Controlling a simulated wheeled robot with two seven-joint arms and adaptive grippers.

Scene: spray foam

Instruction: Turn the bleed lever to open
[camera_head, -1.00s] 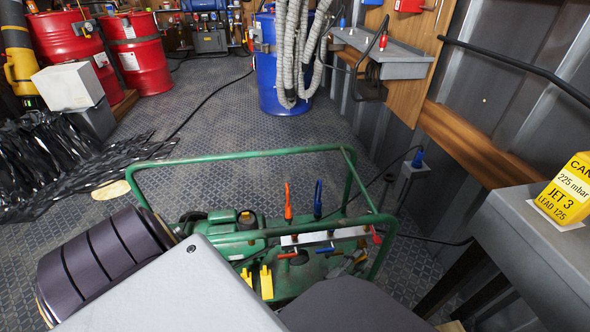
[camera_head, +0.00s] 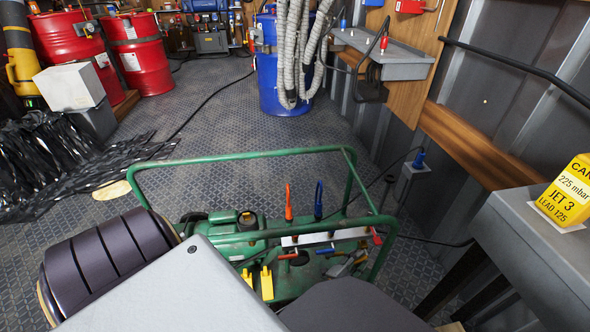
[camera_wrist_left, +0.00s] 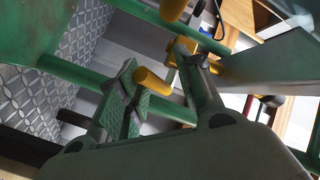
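The green machine (camera_head: 215,242) stands in a tube frame on the floor. It carries a red-orange handle (camera_head: 287,256), a blue handle (camera_head: 325,251), a red lever (camera_head: 376,236) and two yellow levers (camera_head: 266,283). I cannot tell which one is the bleed lever. In the left wrist view my left gripper (camera_wrist_left: 158,62) has its fingers apart. A yellow cylindrical piece (camera_wrist_left: 152,82) shows between them; I cannot tell if they touch it. In the head view my own arm parts hide much of the machine's near side. My right gripper is not in view.
The green tube frame (camera_head: 240,155) surrounds the machine. A grey bench (camera_head: 535,245) with a yellow block (camera_head: 567,190) stands at the right. A blue drum (camera_head: 280,75) stands behind. The metal floor between is mostly clear, with black sheeting (camera_head: 60,160) at the left.

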